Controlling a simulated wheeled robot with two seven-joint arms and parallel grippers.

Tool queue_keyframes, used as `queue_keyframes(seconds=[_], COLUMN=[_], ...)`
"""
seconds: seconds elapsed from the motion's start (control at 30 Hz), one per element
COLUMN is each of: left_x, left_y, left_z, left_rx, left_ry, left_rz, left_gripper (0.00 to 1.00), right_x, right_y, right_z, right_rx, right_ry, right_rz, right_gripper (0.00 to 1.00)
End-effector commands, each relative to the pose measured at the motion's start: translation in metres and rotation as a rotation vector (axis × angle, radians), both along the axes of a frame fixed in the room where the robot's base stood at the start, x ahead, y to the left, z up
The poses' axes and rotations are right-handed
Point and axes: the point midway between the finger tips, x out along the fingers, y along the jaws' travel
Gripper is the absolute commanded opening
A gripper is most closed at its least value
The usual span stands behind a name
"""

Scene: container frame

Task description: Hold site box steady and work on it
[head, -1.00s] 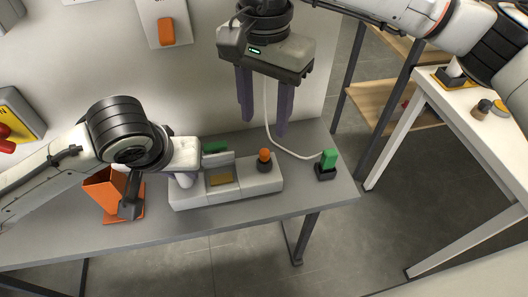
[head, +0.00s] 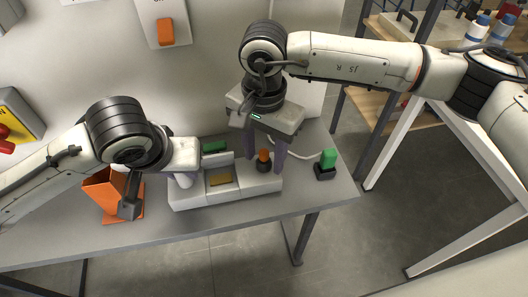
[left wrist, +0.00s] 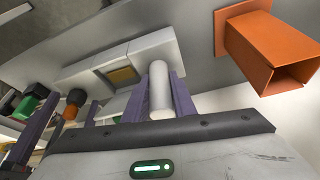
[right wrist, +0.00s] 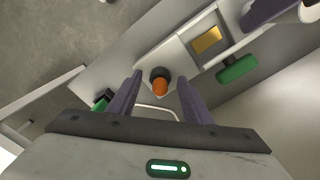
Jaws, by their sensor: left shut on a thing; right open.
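The site box (head: 262,184) is a long light-grey box on the table, with a gold pad (head: 220,179) in an open recess. A white upright cylinder (left wrist: 158,90) stands at its left end. My left gripper (head: 183,178) is shut on this cylinder; its fingertips are mostly hidden in the head view. An orange knob (head: 263,155) on a dark collar is at the box's right end. My right gripper (head: 265,156) is open above it, pointing down. In the right wrist view the knob (right wrist: 160,84) appears between the two fingers, with gaps either side.
A green block (head: 328,158) in a black holder stands right of the box, with a pale cable nearby. An orange open holder (head: 101,191) stands at left. The grey table (head: 150,232) is clear in front.

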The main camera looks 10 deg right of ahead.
Motion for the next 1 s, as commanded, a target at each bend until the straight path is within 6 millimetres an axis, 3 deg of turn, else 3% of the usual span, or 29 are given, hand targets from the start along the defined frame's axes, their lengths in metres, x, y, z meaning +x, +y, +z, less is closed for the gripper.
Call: queue_keyframes(seconds=[0.07, 0.3, 0.67, 1.0], left_x=[0.0003, 0.0004, 0.0005, 0.0005], left_y=[-0.0004, -0.0004, -0.0004, -0.0004], left_z=[0.0008, 0.0009, 0.0009, 0.0009], left_rx=[-0.001, -0.001, -0.002, -0.002], left_ry=[-0.002, -0.002, -0.003, -0.002], left_rz=[0.0, 0.0, 0.001, 0.001], left_gripper=[0.0, 0.0, 0.0, 0.0], right_x=[0.0, -0.0001, 0.0, 0.0001], right_y=[0.0001, 0.0002, 0.0004, 0.0007], right_z=[0.0002, 0.0004, 0.0008, 0.0008], right_rx=[0.0, 0.0, 0.0, 0.001], right_ry=[0.0, 0.0, 0.0, 0.0], right_rz=[0.0, 0.0, -0.064, -0.317], right_gripper=[0.42, 0.04, 0.04, 0.04])
